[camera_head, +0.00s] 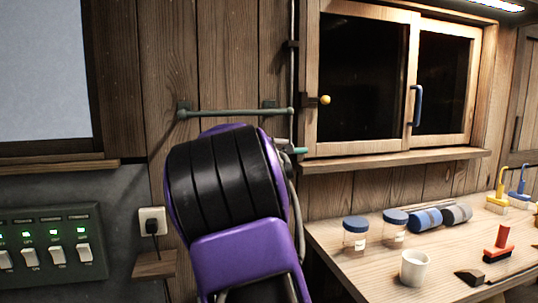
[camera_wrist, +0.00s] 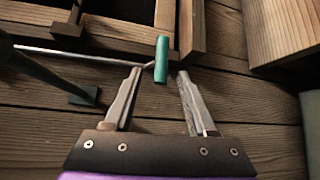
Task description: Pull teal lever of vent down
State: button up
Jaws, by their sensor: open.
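The teal lever (camera_head: 299,151) shows in the head view just right of my arm, below the left end of the window. In the wrist view the teal lever (camera_wrist: 161,59) stands nearly upright at the end of a thin grey rod (camera_wrist: 100,57). My gripper (camera_wrist: 160,74) is open and empty, with one finger on each side of the lever's lower end in the picture. I see no contact; the depth between fingertips and lever is hard to judge. In the head view my arm hides the gripper.
A grey wall rail (camera_head: 236,112) runs above my arm. The wooden window sill (camera_head: 395,164) juts out close to the lever's right. A workbench (camera_head: 345,238) at right holds jars, a white mug (camera_head: 414,267) and brushes. A switch panel (camera_head: 50,245) is at left.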

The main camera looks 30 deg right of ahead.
jog(key=v, duration=0.9)
jog(key=shift+a, duration=0.2)
